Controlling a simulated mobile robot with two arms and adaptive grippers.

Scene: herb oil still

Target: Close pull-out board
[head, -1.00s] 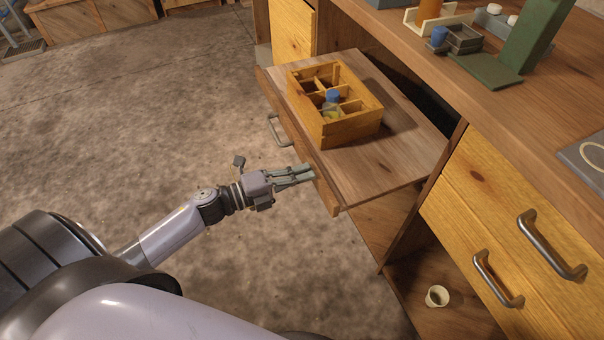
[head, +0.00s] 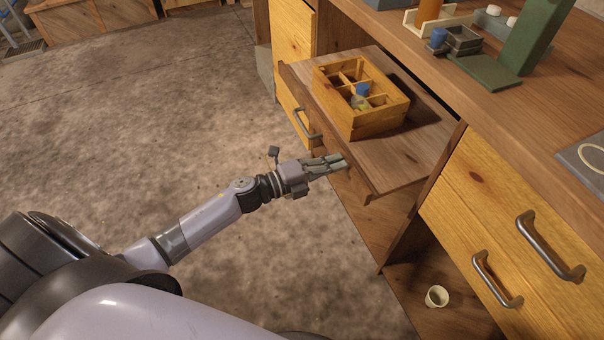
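My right gripper is not in view.
Yellow drawers (head: 500,210) with metal handles are at the right. A white cup (head: 437,297) stands on the low shelf. The floor at the left is clear.

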